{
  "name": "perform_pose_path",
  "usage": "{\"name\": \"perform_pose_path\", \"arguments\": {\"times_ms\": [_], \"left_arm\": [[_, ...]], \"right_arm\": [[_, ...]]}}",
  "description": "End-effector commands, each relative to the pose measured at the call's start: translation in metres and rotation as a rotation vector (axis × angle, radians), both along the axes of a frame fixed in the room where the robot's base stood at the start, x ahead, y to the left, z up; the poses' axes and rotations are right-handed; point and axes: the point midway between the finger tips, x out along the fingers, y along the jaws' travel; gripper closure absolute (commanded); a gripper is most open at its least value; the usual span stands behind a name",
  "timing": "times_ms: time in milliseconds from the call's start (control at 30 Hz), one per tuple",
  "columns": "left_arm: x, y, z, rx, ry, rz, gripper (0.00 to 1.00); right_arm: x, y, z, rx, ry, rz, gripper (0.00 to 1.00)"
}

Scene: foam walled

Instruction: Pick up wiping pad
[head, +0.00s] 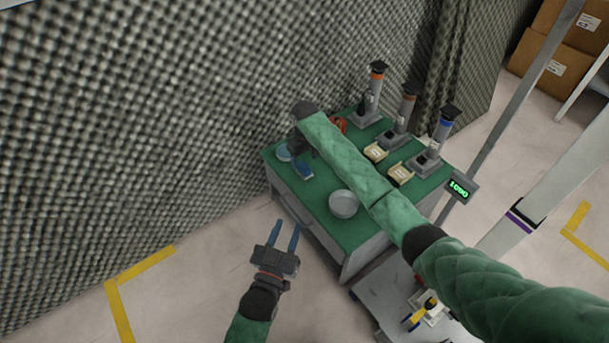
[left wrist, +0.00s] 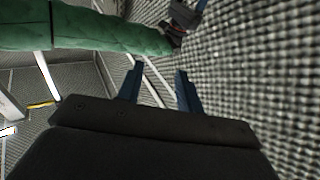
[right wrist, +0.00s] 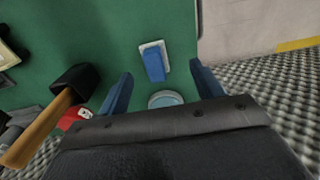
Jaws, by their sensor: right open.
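The wiping pad, a blue block on a white base (right wrist: 153,62), lies on the green tabletop. In the right wrist view it is just ahead of and between the fingertips of my right gripper (right wrist: 161,70), which is open and empty above the table. In the head view the right gripper (head: 300,148) is over the table's left part, where a blue patch, probably the pad (head: 305,171), shows just below it. My left gripper (head: 288,224) is open and empty, off the table's near left edge; its fingers also show apart in the left wrist view (left wrist: 160,70).
A light blue round dish (right wrist: 166,99) lies near the pad. A black-headed mallet (right wrist: 75,82) and a red item (right wrist: 70,119) are to its left. A grey round pan (head: 343,204) and several dispensers (head: 397,118) stand on the green table (head: 325,222). A foam wall (head: 130,130) borders the table.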

Motion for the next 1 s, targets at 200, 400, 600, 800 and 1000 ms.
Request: {"name": "perform_pose_path", "arguments": {"times_ms": [200,400,600,800,1000], "left_arm": [[0.001,0.0,0.013,-0.017,-0.065,0.003,0.64],[0.001,0.002,0.041,-0.037,-0.149,0.01,0.64],[0.0,0.002,0.055,-0.047,-0.191,0.012,0.64],[-0.001,0.004,0.07,-0.06,-0.245,0.016,0.64],[-0.006,0.007,0.11,-0.089,-0.367,0.023,0.64]], "right_arm": [[0.009,-0.003,-0.006,-0.009,0.002,-0.001,0.34],[0.009,-0.002,-0.019,-0.009,0.002,-0.001,0.34],[0.009,-0.002,-0.025,-0.009,0.001,-0.001,0.34],[0.011,-0.002,-0.031,-0.008,0.001,-0.001,0.34],[0.015,-0.001,-0.042,-0.009,0.001,-0.002,0.34]]}}
